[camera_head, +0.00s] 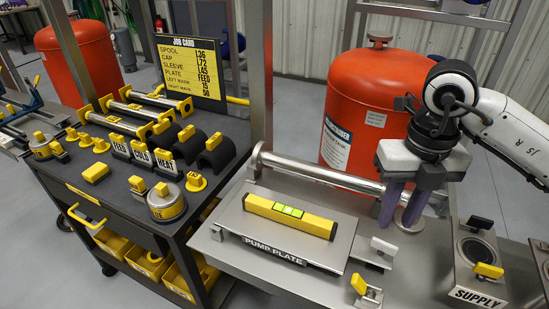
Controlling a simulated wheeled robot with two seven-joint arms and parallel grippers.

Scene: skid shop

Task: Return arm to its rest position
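My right arm comes in from the right edge. Its gripper (402,215) points down over the right end of a steel pipe spool (325,173) on the bench. The two purple fingers stand a little apart, beside the spool's right flange (409,220). I see nothing clearly held between them; whether they touch the flange is hard to tell. My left gripper is not in view.
A pump plate (340,258) bears a yellow level (290,215). A supply fitting (478,255) stands at the right. A red tank (365,95) stands behind the bench. A cart (85,187) with yellow-capped parts and a job card (190,68) is at the left.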

